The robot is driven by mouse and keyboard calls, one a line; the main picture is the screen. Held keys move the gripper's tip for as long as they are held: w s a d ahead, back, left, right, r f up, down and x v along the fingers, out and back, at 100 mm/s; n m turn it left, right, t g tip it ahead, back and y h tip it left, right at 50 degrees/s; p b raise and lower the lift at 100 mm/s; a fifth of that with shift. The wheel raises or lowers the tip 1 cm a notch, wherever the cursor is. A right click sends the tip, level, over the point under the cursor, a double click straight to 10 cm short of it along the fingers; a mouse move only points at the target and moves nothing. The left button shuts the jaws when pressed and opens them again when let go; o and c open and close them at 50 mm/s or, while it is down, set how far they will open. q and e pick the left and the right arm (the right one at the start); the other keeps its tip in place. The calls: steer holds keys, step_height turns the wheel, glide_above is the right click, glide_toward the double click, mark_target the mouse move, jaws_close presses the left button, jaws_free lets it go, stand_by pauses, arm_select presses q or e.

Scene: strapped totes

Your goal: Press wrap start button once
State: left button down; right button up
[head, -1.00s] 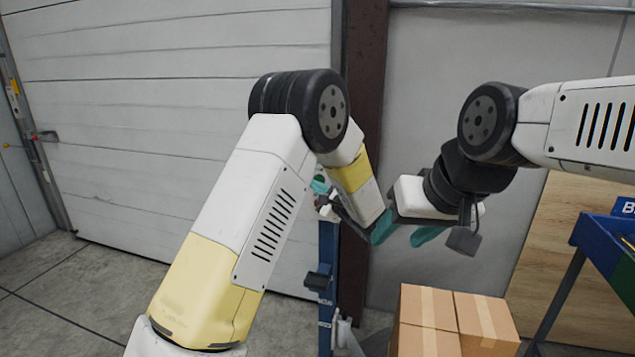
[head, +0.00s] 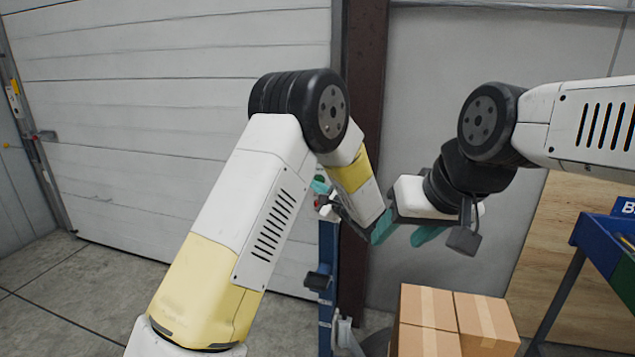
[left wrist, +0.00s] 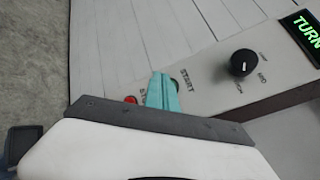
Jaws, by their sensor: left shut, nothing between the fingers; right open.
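The control panel (left wrist: 215,75) fills the right of the left wrist view. It carries a START label, a red button (left wrist: 130,100), a black knob (left wrist: 243,63) and a lit green display (left wrist: 305,35). My left gripper (left wrist: 160,92) is shut and empty, its teal fingertips over the panel beside the START label. They hide most of the start button; only a dark edge (left wrist: 175,83) shows. I cannot tell whether they touch it. My right gripper (head: 405,233) is open and empty.
The panel stands on a blue post (head: 327,260). Cardboard boxes (head: 430,310) sit low to its right, below my right gripper. A blue bin rack (head: 605,240) is at the far right. The floor (head: 80,300) at left is clear before a white shutter door (head: 160,100).

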arm_select(q)
steer(key=shift+w, duration=0.2)
stand_by(0.5)
steer(key=shift+w+d, duration=0.1)
steer(key=shift+w, duration=0.1)
steer(key=shift+w+d, duration=0.15)
steer(key=shift+w, duration=0.25)
stand_by(0.5)
steer(key=shift+s, duration=0.1)
steer(key=shift+s+a, duration=0.25)
steer(key=shift+s, duration=0.45)
steer(key=shift+s, duration=0.1)
steer(key=shift+s+a, duration=0.25)
steer(key=shift+s, duration=0.5)
steer(key=shift+s+a, duration=0.25)
steer(key=shift+s, duration=0.55)
steer(key=shift+s+a, duration=0.25)
steer(key=shift+s, duration=0.5)
